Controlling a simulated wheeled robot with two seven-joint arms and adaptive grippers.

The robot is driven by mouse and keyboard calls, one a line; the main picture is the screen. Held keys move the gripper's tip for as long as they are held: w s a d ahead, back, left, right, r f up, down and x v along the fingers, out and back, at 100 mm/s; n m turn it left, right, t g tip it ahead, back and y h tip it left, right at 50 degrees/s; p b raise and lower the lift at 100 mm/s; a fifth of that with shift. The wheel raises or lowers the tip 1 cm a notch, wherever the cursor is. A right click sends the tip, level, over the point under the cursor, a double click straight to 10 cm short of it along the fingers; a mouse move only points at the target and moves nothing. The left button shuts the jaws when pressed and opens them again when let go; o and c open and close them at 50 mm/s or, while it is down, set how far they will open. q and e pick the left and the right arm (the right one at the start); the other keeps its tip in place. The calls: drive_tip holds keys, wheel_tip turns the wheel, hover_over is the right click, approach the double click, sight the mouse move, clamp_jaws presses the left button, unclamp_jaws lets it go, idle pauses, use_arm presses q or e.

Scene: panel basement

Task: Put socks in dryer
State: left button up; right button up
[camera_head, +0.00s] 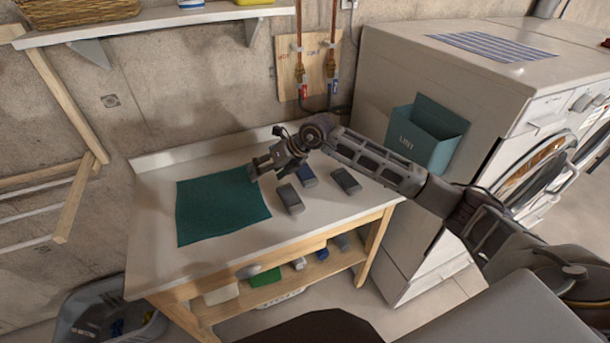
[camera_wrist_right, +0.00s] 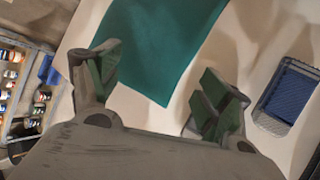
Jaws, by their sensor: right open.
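Three small dark grey bundles that look like folded socks lie on the white-topped table: one nearest the front (camera_head: 290,199), one with some blue behind it (camera_head: 306,175), one to the right (camera_head: 346,181). A blue and grey one shows at the right of the wrist view (camera_wrist_right: 290,95). My right gripper (camera_head: 262,168) is open and empty, over the table by the corner of a teal cloth (camera_head: 222,204); the wrist view also shows its spread fingers (camera_wrist_right: 160,80). A white machine, likely the dryer (camera_head: 545,155), stands at right, its round door apparently ajar. My left gripper is out of view.
A teal lint bin (camera_head: 425,135) hangs on the machine's side. A laundry basket (camera_head: 105,310) stands on the floor at lower left. The table's lower shelf (camera_head: 325,270) holds several small items. A wall shelf (camera_head: 150,24) is above. The table's front left is clear.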

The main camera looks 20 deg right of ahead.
drive_tip(key=w+d+m+h, duration=0.1)
drive_tip(key=w+d+h, duration=0.2)
drive_tip(key=d, duration=1.3)
drive_tip(key=h, duration=0.3)
drive_tip(key=shift+d+r+m+h, duration=0.15)
drive_tip(key=shift+r+m+h, duration=0.1)
drive_tip(key=shift+m+h, duration=0.05)
drive_tip(key=shift+f, duration=0.15)
